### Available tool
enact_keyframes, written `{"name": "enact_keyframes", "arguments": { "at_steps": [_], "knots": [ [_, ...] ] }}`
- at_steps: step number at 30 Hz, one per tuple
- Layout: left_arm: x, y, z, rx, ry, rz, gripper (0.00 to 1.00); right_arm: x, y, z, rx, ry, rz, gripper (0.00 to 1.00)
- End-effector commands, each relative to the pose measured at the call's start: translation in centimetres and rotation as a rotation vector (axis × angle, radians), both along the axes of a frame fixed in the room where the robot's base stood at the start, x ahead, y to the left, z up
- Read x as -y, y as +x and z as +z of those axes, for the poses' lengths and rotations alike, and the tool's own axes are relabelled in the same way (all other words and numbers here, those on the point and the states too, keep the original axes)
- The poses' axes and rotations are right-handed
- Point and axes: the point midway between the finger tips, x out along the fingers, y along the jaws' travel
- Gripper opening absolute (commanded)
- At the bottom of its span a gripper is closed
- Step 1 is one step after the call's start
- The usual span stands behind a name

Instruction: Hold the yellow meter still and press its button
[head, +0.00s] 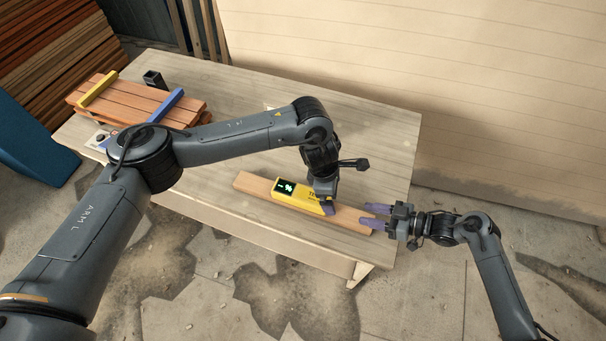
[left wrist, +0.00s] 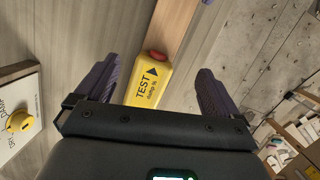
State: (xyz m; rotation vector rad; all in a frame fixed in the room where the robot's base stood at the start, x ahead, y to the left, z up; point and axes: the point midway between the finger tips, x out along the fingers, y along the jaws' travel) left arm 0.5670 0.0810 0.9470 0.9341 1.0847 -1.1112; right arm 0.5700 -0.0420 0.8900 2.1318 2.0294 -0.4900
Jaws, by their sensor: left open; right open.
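The yellow meter (head: 301,195) lies on a long wooden bar (head: 256,183) near the table's front edge. Its dark screen shows pale marks in the head view. In the left wrist view, the meter (left wrist: 150,82) carries the word TEST and an arrow pointing to a red button (left wrist: 158,56) at its end. My left gripper (head: 325,207) is over the meter's right end. Its open fingers stand on either side of the meter, apart from it, and it partly hides the meter.
A stack of reddish boards (head: 125,103) with a yellow bar and a blue bar lies at the table's back left. A small black holder (head: 155,79) stands behind it. A white panel with a yellow disc (left wrist: 20,122) shows in the left wrist view.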

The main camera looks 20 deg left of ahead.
Motion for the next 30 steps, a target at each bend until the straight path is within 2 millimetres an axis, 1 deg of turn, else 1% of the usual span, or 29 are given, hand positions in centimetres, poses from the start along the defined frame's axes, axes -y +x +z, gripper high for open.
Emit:
{"name": "enact_keyframes", "arguments": {
  "at_steps": [1,3,6,9,13,16,30],
  "knots": [
    [-1.9,0.4,0.5,-0.005,0.054,-0.041,0.96,0.0,0.0,0.0,0.0,0.0,0.0,0.43],
    [-4.0,0.5,0.9,-0.022,0.113,-0.093,0.96,0.0,0.0,0.0,0.0,0.0,0.0,0.43],
    [-6.3,0.5,1.5,-0.045,0.171,-0.141,0.96,0.0,0.0,0.0,0.0,0.0,0.0,0.43],
    [-7.6,0.6,1.9,-0.06,0.204,-0.167,0.96,0.0,0.0,0.0,0.0,0.0,0.0,0.43],
    [-8.4,0.5,1.5,-0.072,0.223,-0.182,0.96,0.0,0.0,0.0,0.0,0.0,0.0,0.43],
    [-8.5,0.5,0.6,-0.074,0.225,-0.184,0.96,0.0,0.0,0.0,0.0,0.0,0.0,0.43],
    [-8.4,0.4,-6.3,-0.073,0.224,-0.184,0.96,0.0,0.0,0.0,0.0,0.0,0.0,0.43]
  ]
}}
